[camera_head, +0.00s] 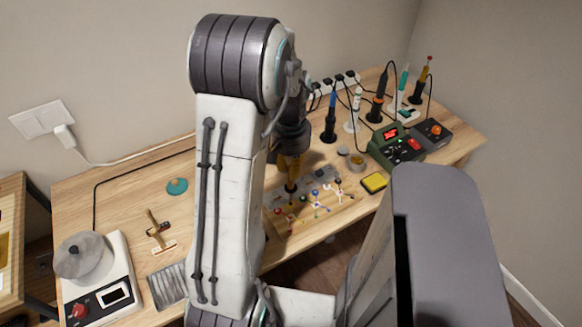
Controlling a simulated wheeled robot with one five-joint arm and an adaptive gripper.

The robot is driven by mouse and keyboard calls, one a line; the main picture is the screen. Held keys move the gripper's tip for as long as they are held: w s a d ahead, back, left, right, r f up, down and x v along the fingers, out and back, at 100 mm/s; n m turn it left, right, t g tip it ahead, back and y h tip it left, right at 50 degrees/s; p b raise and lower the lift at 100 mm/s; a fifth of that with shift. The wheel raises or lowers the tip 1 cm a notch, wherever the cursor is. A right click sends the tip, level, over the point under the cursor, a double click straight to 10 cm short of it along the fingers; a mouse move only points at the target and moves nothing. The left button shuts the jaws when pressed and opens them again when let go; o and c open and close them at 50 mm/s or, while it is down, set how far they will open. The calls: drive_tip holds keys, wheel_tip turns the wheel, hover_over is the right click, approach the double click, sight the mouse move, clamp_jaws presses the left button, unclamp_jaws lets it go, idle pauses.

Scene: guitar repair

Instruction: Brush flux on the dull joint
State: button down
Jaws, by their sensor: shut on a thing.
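My gripper (291,158) points down over the middle of the bench, partly hidden behind my own arm. It is shut on a slim tool (291,187) whose dark lower end shows below the fingers. The picture is too small to tell whether this is the flux brush. I cannot tell whether the tip touches anything. Which joint is dull cannot be made out.
Several upright tools stand at the back right, including a blue-handled one (332,110). A green station (392,145), a yellow sponge (374,182) and a small round tin (357,161) are right of the board. A scale-like device (113,281) stands at left. Bare bench lies around the teal disc (177,187).

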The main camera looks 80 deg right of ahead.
drive_tip(key=shift+f+b, duration=0.7)
drive_tip(key=shift+f, duration=0.05)
idle(1.5)
drive_tip(key=shift+r, duration=0.1)
idle(0.5)
drive_tip(key=shift+r+p, duration=2.8)
drive_tip(key=shift+r, duration=0.7)
drive_tip(key=d+r+p, duration=0.2)
drive_tip(key=d+p, duration=0.3)
drive_tip(key=d, duration=0.3)
drive_tip(key=shift+w+f, duration=0.1)
drive_tip(key=shift+w, duration=0.05)
